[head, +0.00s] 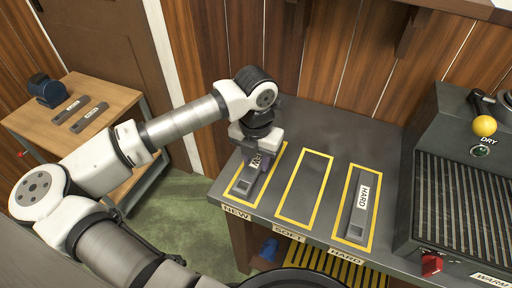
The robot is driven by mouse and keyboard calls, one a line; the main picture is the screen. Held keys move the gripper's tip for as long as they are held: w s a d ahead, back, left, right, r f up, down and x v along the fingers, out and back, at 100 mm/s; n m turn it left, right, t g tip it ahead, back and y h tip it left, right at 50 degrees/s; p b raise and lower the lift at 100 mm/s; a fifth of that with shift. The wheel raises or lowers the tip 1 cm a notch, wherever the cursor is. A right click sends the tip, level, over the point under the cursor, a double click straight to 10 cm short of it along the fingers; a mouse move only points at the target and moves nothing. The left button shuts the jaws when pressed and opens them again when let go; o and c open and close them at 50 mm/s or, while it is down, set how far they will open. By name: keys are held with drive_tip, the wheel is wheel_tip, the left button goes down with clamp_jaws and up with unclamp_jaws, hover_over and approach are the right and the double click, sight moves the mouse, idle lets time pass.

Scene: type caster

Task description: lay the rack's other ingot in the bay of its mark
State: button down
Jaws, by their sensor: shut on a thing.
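My gripper (256,150) points down over the left bay of the dark bench and is shut on a grey ingot (247,184). The ingot lies lengthwise within the yellow outline of the bay marked NEW (236,192). Its white label is partly covered by my gripper and I cannot read it surely. I cannot tell whether the ingot touches the bench. The middle bay, marked SOFT (283,216), is empty. The bay marked HARD (345,236) holds a grey ingot (358,212) with a HARD label.
A dark machine (460,180) with a ribbed front, yellow knob and red knob stands at the right of the bench. A wooden cart (112,96) at the left holds two labelled grey bars (78,110) and a dark blue object (47,90). A wooden shelf overhangs the back.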

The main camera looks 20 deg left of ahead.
sight(256, 162)
drive_tip(key=shift+f, duration=0.3)
drive_tip(key=c, duration=1)
unclamp_jaws()
drive_tip(key=shift+f, duration=0.1)
wheel_tip(256, 162, up, 12)
drive_tip(key=shift+r+b, duration=0.1)
drive_tip(key=shift+b, duration=0.35)
